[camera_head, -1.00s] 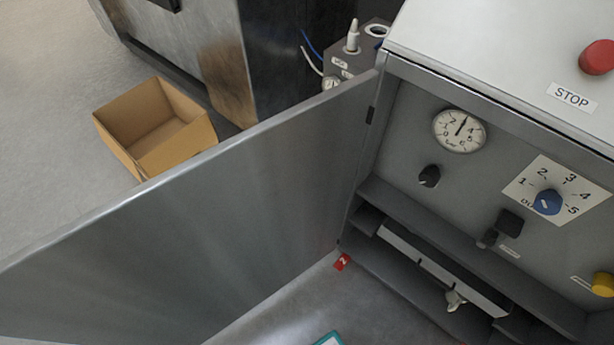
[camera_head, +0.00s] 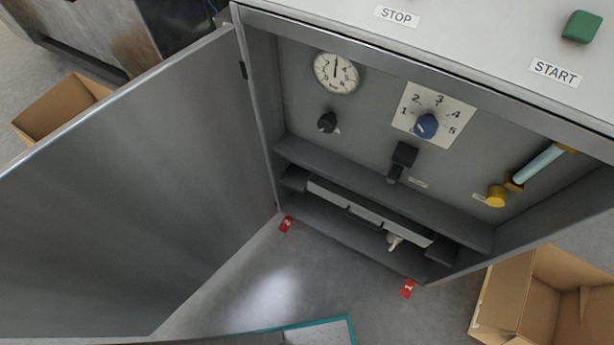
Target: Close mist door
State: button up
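The large grey metal door (camera_head: 130,190) stands wide open. It is hinged on the left side of the grey cabinet (camera_head: 262,110) and reaches out toward the lower left. Inside the cabinet are a round gauge (camera_head: 336,73), a black knob (camera_head: 327,123), a blue dial knob (camera_head: 426,126) on a numbered plate and a black lever (camera_head: 402,160). A drawer-like front (camera_head: 360,208) sits low in the cabinet. No label naming the mist door is readable. My gripper is not in view.
A cardboard box (camera_head: 505,300) stands on the floor right of the cabinet, another (camera_head: 45,112) behind the door. Red floor markers (camera_head: 286,224) lie before the cabinet. A teal-edged item (camera_head: 349,330) shows at the bottom. A green START button (camera_head: 581,27) is on top.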

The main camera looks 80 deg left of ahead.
aim_at(111, 221)
jog(key=z, duration=0.1)
jog(key=k, duration=2.7)
jog(key=u, duration=1.1)
jog(key=k, duration=0.45)
jog(key=u, duration=0.65)
jog(key=i, duration=0.45)
